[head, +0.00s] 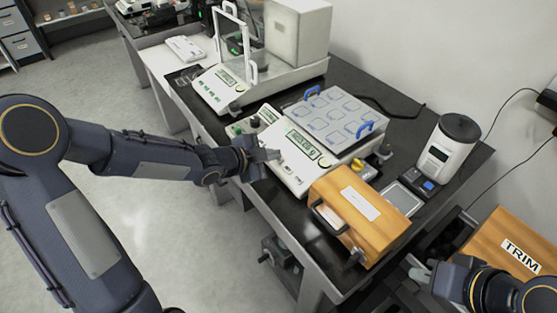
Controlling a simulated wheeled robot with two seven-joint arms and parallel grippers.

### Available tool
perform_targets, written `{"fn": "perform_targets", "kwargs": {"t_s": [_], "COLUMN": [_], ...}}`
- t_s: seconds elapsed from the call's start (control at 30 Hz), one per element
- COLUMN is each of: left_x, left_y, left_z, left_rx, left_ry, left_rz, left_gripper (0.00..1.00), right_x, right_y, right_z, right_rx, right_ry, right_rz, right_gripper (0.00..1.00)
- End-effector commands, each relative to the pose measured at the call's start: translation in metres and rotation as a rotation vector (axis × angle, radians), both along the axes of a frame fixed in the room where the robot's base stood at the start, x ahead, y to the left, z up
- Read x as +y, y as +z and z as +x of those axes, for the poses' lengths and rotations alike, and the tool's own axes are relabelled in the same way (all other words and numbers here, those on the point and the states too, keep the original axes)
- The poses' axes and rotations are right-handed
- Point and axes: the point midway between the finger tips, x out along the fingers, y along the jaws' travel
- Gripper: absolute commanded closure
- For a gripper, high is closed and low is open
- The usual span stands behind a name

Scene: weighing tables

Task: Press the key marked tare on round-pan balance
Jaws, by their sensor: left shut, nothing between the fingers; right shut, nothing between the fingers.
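A white balance (294,170) with a lit green display stands at the middle of the dark table. A grey tray of square wells with blue handles (335,112) sits at its back, and no round pan shows there. My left gripper (272,155) is shut at this balance's front left edge, over or beside its key panel; I cannot tell whether it touches. The key markings are too small to read. A second white balance (222,88) with a glass-framed shield stands further back left. My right gripper (418,272) is shut and empty at the lower right, away from the balances.
A wooden case (352,212) with a handle stands right of the middle balance. Behind it are a small scale (405,197) and a white grinder-like device (448,148). The floor (130,220) at the left is clear.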

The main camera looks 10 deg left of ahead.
Motion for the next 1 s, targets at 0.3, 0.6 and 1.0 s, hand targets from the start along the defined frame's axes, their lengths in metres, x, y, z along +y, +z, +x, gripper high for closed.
{"fn": "perform_targets", "kwargs": {"t_s": [0.3, 0.6, 1.0], "left_x": [-0.0003, -0.0006, -0.0014], "left_y": [-0.0014, -0.0040, -0.0086], "left_z": [0.0005, 0.0009, 0.0019], "left_rx": [0.000, 0.000, 0.000], "left_ry": [0.000, 0.000, 0.001], "left_rz": [0.000, 0.000, 0.001], "left_gripper": [1.00, 1.00, 1.00], "right_x": [0.0000, 0.0000, 0.0001], "right_y": [-0.0015, -0.0042, -0.0092], "right_z": [0.0000, 0.0000, 0.0000], "right_rx": [0.000, 0.000, 0.000], "right_ry": [0.000, 0.000, 0.000], "right_rz": [0.000, 0.000, 0.000], "right_gripper": [1.00, 1.00, 1.00]}}
